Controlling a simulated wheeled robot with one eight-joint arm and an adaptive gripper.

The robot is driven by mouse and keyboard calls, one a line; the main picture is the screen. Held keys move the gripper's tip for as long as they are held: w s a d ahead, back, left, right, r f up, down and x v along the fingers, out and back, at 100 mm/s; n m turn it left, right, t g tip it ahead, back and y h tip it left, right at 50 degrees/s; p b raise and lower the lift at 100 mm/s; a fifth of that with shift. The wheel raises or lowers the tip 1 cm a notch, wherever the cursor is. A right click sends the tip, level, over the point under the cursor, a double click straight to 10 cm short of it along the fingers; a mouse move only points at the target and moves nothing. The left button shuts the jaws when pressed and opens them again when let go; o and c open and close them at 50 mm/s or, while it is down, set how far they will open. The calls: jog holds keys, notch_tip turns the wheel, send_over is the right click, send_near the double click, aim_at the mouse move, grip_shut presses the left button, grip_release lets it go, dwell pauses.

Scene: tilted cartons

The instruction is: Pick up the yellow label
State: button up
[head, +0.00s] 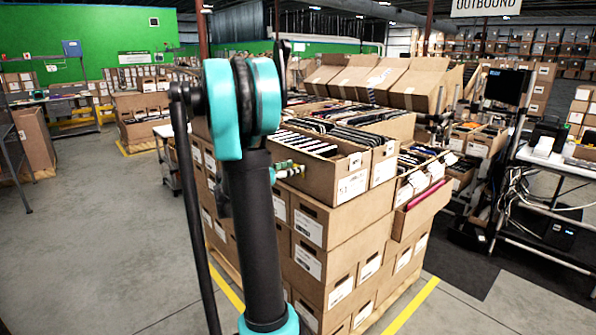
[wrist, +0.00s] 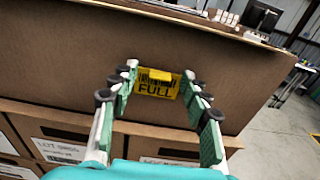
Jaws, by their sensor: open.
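The yellow label (wrist: 157,84) shows in the wrist view, with dark bars and the word FULL on it. It is on or against the brown side of a carton (wrist: 60,70). I cannot tell how far the fingertips are from the carton face. In the head view my arm hides the place where my gripper works, and the label does not show there.
More cartons with white labels (wrist: 60,150) lie below in the wrist view. In the head view the carton stack (head: 335,240) stands beside my arm, with open cartons of files on top. A desk with a monitor (head: 505,87) is at right. Grey floor (head: 90,240) is clear at left.

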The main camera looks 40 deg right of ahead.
jog(key=shift+c, duration=0.5)
jog(key=c, duration=0.7)
